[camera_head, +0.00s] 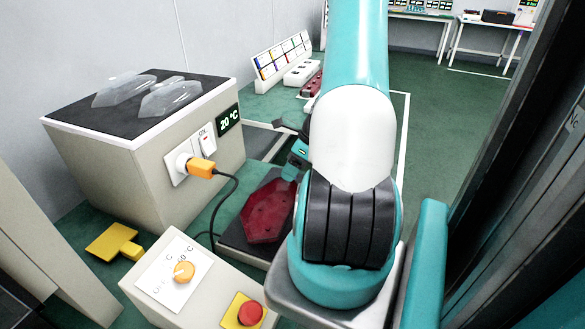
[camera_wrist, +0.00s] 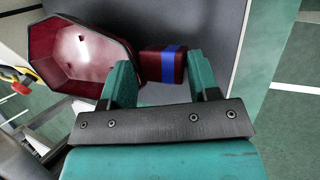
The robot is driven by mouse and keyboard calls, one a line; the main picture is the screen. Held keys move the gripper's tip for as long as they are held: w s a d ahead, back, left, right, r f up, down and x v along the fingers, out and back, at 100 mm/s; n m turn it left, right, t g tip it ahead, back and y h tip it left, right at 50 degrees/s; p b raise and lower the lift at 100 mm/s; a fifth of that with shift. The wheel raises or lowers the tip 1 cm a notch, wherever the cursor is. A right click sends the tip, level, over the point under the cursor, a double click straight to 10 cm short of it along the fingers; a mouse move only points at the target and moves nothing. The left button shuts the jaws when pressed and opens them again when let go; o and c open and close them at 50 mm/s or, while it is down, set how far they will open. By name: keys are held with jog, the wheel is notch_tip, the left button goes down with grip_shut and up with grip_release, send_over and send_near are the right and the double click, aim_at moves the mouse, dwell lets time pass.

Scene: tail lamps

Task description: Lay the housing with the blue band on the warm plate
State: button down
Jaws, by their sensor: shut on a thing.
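The housing with the blue band is a dark red, open hexagonal shell (camera_wrist: 82,48) with a small block beside it that carries the blue band (camera_wrist: 168,64). In the head view the red shell (camera_head: 265,212) is over a dark slab (camera_head: 236,240); I cannot tell whether it touches it. My gripper (camera_wrist: 162,86) is shut on the banded block, one teal finger on each side. In the head view my gripper (camera_head: 296,160) is partly hidden by my arm. A box with a black top (camera_head: 190,85) and a 20 °C display, apparently the warm plate, stands left.
Two clear covers (camera_head: 168,97) lie on the black top. An orange plug (camera_head: 201,167) with a black cable sticks out of the box. A colour board (camera_head: 280,55) stands behind.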

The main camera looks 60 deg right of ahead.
jog(key=shift+c, duration=1.8)
grip_release()
